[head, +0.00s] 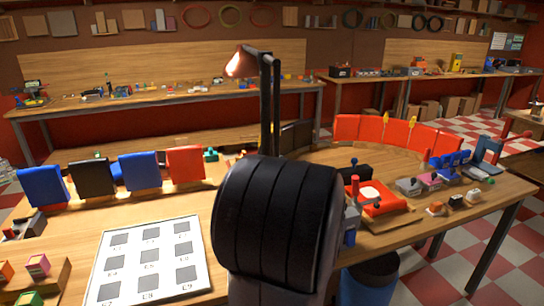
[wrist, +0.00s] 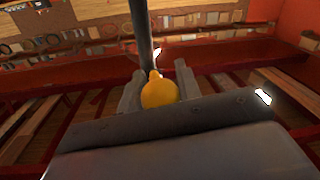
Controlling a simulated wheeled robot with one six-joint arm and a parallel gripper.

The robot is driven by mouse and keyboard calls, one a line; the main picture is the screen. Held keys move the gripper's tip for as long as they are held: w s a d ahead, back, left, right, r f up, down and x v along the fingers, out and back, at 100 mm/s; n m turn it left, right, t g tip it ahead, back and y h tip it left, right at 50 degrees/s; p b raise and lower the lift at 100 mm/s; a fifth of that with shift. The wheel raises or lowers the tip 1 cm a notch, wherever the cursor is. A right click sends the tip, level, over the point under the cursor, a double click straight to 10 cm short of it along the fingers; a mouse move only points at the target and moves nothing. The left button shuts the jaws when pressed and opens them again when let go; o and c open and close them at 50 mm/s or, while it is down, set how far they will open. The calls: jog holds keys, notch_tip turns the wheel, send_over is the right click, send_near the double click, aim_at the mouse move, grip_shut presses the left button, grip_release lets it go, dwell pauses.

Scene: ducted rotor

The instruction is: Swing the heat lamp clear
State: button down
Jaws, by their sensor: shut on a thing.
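The heat lamp (head: 241,64) has a copper-coloured shade, lit underneath, at the top of a dark upright post in the upper middle of the head view. In the wrist view, my gripper (wrist: 158,80) has its two grey fingers on either side of a rounded yellow knob (wrist: 160,92) and is shut on it. A dark post (wrist: 143,35) rises just beyond the knob. In the head view my black arm hides my gripper and the foot of the lamp post.
A white card with grey squares (head: 106,262) lies on the near bench at left. Blue, black and red panels (head: 186,164) stand behind it. A curved row of red panels (head: 396,132) and a red tray (head: 384,204) are at right. A dark bin (head: 370,276) stands below.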

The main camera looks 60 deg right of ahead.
jog(key=shift+s+d+r+n+t+y+p, duration=0.2)
jog(key=shift+s+d+n+t+y+p, duration=0.3)
jog(key=shift+y+p, duration=0.3)
jog(key=shift+f, duration=0.1)
jog(key=c, duration=1)
grip_release()
jog(key=shift+c, duration=0.2)
jog(key=b+v, duration=0.2)
jog(key=v, duration=0.8)
jog(key=shift+s, duration=0.4)
jog(key=shift+w, duration=0.1)
